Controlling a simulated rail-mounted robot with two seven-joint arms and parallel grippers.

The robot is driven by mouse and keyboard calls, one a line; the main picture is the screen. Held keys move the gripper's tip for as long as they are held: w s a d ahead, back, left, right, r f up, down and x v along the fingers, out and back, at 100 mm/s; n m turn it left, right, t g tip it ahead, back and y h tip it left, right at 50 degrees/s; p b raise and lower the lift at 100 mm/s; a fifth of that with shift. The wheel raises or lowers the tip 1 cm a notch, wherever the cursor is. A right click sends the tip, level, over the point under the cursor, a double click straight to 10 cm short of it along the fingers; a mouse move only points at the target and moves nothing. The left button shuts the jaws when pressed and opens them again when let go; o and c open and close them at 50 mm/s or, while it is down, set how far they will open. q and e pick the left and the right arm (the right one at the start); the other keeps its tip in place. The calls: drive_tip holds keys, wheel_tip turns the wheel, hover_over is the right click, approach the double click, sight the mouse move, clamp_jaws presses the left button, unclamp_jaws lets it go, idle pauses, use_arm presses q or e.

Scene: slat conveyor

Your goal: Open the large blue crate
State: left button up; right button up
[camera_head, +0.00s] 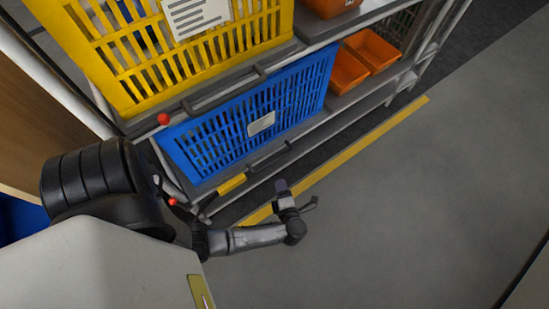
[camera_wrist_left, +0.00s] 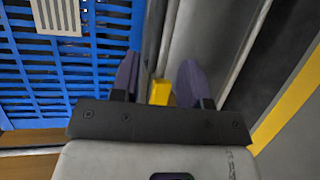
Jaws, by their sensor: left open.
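The large blue crate (camera_head: 292,98) sits on a lower shelf of the rack in the head view, its slatted front with a pale label facing the aisle. A dark handle bar (camera_head: 268,157) runs along its lower edge, with a yellow piece (camera_head: 232,184) near its left end. My left gripper (camera_head: 296,195) is open in front of that edge, over the floor. In the left wrist view, the blue slats (camera_wrist_left: 95,52) lie left of the fingers, and a yellow piece (camera_wrist_left: 160,92) shows between the open fingers (camera_wrist_left: 158,78). Contact with it cannot be told. My right gripper is not in view.
A yellow crate (camera_head: 130,78) stands on the shelf above, with its own dark bar. Orange bins (camera_head: 370,50) sit to the right. A red knob (camera_head: 163,119) shows at the rack's left side. The grey floor (camera_head: 400,210) right of the yellow line (camera_head: 372,142) is clear.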

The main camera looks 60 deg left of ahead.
sight(274, 160)
use_arm(q)
drive_tip(key=shift+b+x, duration=2.4)
drive_tip(key=shift+x, duration=3.95)
drive_tip(key=shift+f, duration=0.1)
drive_tip(key=shift+s, duration=0.1)
clamp_jaws()
